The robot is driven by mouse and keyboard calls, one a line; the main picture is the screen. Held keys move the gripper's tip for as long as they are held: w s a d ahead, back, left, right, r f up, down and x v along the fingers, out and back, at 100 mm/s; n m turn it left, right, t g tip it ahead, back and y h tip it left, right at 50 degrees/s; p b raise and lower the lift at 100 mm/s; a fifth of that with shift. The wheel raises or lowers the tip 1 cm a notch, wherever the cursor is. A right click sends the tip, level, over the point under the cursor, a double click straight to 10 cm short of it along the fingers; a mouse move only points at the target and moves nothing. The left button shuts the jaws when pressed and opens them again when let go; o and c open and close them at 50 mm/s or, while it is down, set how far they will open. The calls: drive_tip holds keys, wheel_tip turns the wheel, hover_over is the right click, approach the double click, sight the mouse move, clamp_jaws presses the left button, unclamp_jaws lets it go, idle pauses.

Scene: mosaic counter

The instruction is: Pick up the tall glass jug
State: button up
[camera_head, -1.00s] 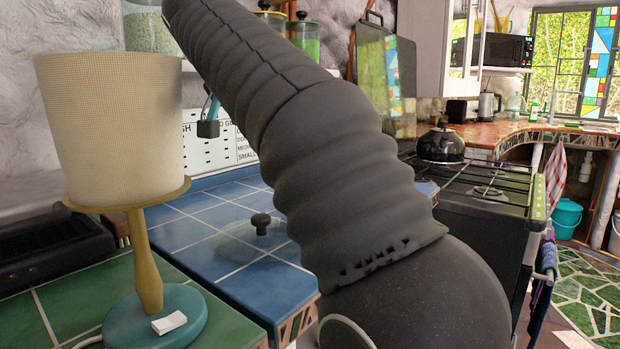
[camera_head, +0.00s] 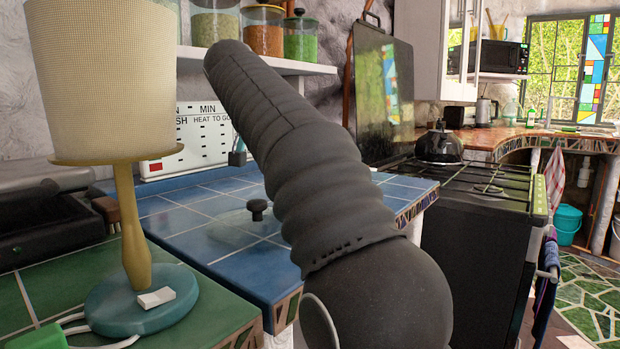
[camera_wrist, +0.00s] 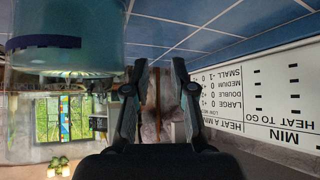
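In the wrist view, which is upside down, a large clear bluish glass vessel (camera_wrist: 103,38) fills the upper left on the blue tiles. It looks like the tall glass jug, but only part of it shows and a dark blue band crosses it. My gripper (camera_wrist: 159,68) is open and empty, its two dark fingers apart. The glass stands to the left of the fingers, outside the gap between them. In the head view, my arm hides most of the gripper, and I cannot make out the jug there.
A glass lid with a black knob (camera_head: 257,208) lies on the blue tiled counter (camera_head: 190,222). A lamp (camera_head: 135,225) stands at left on green tiles. A white sign (camera_head: 205,140) leans at the back, below a shelf of jars (camera_head: 262,30). A stove (camera_head: 480,195) is at right.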

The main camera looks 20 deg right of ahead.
drive_tip(key=shift+w+d+f, duration=0.25)
drive_tip(key=shift+w+f, duration=0.05)
drive_tip(key=shift+f, duration=0.05)
clamp_jaws()
drive_tip(key=shift+r, duration=0.2)
